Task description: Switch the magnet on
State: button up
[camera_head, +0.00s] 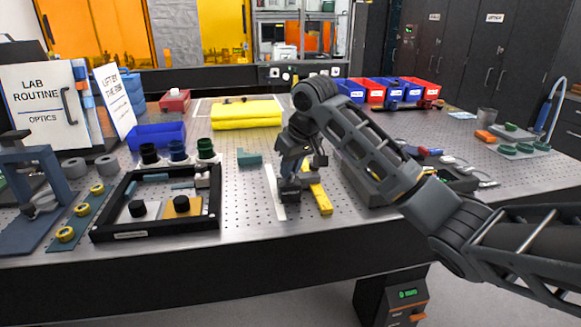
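My arm reaches in from the right, and my gripper (304,164) points down over the front middle of the perforated metal table. Its fingers are small and dark, and I cannot tell whether they are open or shut. A small dark block (288,192) is under or beside the fingers, partly hidden by them; it may be the magnet's base, but I cannot make out a switch on it. I cannot tell whether the gripper touches it. A yellow bar (322,200) lies just to its right, and a pale metal strip (275,193) lies just to its left.
A black-framed tray (150,234) holding small parts is at left, with a blue bin (156,136) behind it. A folded yellow cloth (246,114) lies behind the gripper. A grey block (366,182) stands right of it, partly behind my arm. Red and blue bins line the back.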

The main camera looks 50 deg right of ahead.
grip_shut()
jog(key=p, duration=0.1)
jog(key=m+p, duration=0.1)
jog(key=shift+a+r+m+h+p, duration=0.25)
jog(key=shift+r+m+h+p, duration=0.05)
jog(key=m+h+p, duration=0.1)
jog(key=m+p, duration=0.1)
jog(key=p, duration=0.1)
jog(key=shift+m+g, duration=0.3)
jog(key=shift+d+f+m+h+p, duration=0.15)
jog(key=shift+f+m+h+p, duration=0.15)
jog(key=shift+m+p, duration=0.35)
jog(key=shift+o, duration=2.1)
grip_release()
jog(key=shift+r, duration=0.1)
